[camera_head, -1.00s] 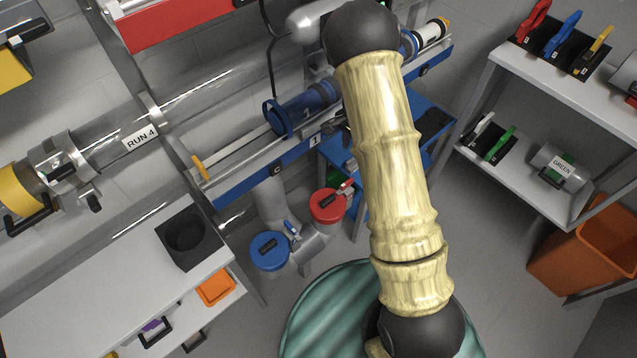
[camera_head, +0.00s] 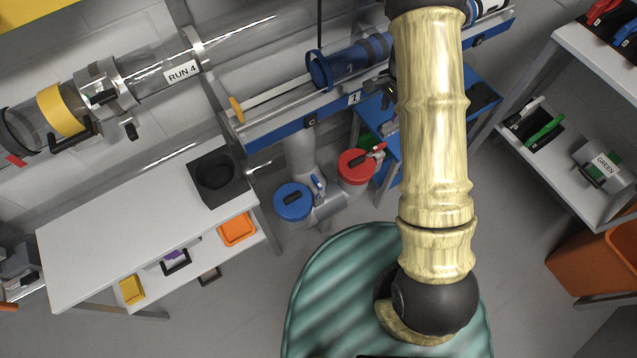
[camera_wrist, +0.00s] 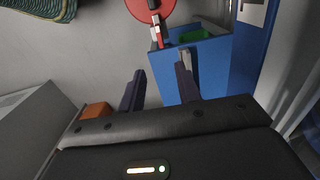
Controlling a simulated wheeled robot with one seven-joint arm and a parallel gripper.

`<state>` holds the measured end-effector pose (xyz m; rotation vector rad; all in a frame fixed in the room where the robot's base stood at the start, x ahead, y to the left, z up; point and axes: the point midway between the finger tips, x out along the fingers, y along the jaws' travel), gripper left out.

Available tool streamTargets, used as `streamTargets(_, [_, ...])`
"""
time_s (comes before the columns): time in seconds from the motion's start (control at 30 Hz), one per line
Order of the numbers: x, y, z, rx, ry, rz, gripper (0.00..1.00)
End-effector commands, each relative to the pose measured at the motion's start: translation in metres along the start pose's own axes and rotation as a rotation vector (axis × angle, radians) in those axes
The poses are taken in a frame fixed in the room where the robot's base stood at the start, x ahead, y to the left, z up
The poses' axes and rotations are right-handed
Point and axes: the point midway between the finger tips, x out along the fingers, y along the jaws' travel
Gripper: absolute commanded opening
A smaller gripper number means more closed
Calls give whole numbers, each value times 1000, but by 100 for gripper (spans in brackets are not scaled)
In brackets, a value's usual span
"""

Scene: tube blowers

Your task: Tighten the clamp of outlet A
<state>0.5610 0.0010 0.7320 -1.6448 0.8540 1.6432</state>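No label reading A is legible, so I cannot tell which clamp belongs to outlet A. In the head view, a metal collar with a dark handle (camera_head: 105,90) sits around the clear tube marked RUN 4 (camera_head: 150,80), beside a yellow band (camera_head: 62,108). A blue round cap (camera_head: 293,202) and a red round cap (camera_head: 357,166), each with a small lever, sit on the grey pipes below the blue rail. My gripper (camera_wrist: 160,69) is open and empty in the wrist view; the red cap (camera_wrist: 150,8) is beyond its fingers.
A blue table (camera_head: 480,98) stands behind my arm; its blue side (camera_wrist: 178,85) shows beyond my fingers. A white bench (camera_head: 120,235) with a black holder (camera_head: 217,178) is at left. A shelf (camera_head: 545,165) and orange bin (camera_head: 590,260) are at right. Floor between is clear.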

Motion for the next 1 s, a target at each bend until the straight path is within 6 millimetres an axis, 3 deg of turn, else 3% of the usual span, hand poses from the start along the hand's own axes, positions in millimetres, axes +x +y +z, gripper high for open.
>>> streamTargets(0.43, [-1, 0, 0, -1, 0, -1, 34])
streamTargets(0.57, [-10, 5, 2, -25, 1, -8, 34])
streamTargets(0.77, [-53, 30, 18, -163, 8, -44, 34])
streamTargets(1.0, [-113, 80, 54, -441, 53, -93, 34])
